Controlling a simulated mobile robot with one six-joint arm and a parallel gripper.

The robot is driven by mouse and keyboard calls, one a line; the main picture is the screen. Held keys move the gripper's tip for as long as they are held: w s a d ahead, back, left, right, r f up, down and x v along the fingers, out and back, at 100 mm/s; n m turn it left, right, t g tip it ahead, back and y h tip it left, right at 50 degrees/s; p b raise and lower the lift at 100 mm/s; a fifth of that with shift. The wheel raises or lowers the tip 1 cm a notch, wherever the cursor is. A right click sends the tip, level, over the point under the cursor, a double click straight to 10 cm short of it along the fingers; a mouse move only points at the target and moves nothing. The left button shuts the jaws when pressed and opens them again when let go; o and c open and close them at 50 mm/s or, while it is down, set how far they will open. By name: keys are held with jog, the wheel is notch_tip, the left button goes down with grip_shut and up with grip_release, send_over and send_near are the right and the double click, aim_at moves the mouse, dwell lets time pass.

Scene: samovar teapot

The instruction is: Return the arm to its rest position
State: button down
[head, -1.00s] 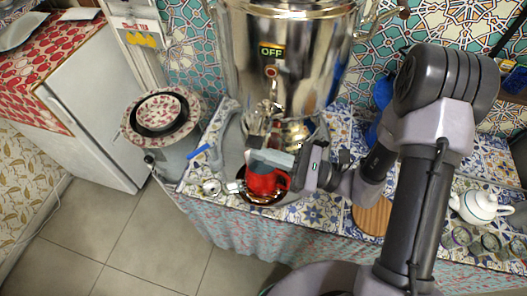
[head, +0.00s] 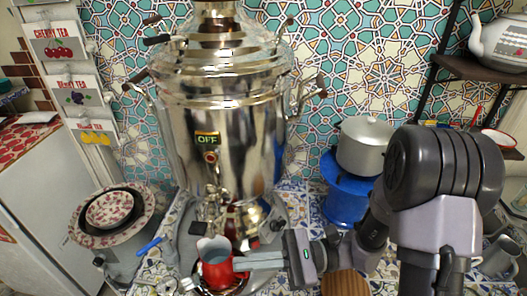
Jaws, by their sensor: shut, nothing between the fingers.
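My arm reaches in from the right side of the head view. My gripper (head: 250,262) is shut and empty, pointing left. Its fingertips are at the right side of a small red pitcher (head: 214,272) with a grey upper part; I cannot tell whether they touch it. The pitcher stands on a dark round dish (head: 236,290) below the taps of a large steel samovar (head: 225,150). The samovar carries an "OFF" sign.
Patterned bowls (head: 110,210) sit stacked on the left. A grey pot (head: 364,146) stands on a blue base (head: 346,202) behind my arm. A wooden board (head: 345,284) lies below the arm. A kettle (head: 499,42) is on the upper right shelf.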

jog(key=s+d+n+h+b, duration=0.1)
jog(key=s+d+n+h, duration=0.5)
jog(key=s+n+h, duration=0.35)
jog(key=w+d+r+t+h+b, duration=0.1)
jog(key=w+d+r+t+h, duration=0.2)
jog(key=d+r+t+h, duration=0.2)
jog(key=d+t+h, duration=0.2)
jog(key=d+t, duration=0.1)
jog(key=t, duration=0.1)
jog(key=shift+d+m, duration=0.25)
jog(key=shift+m, duration=0.1)
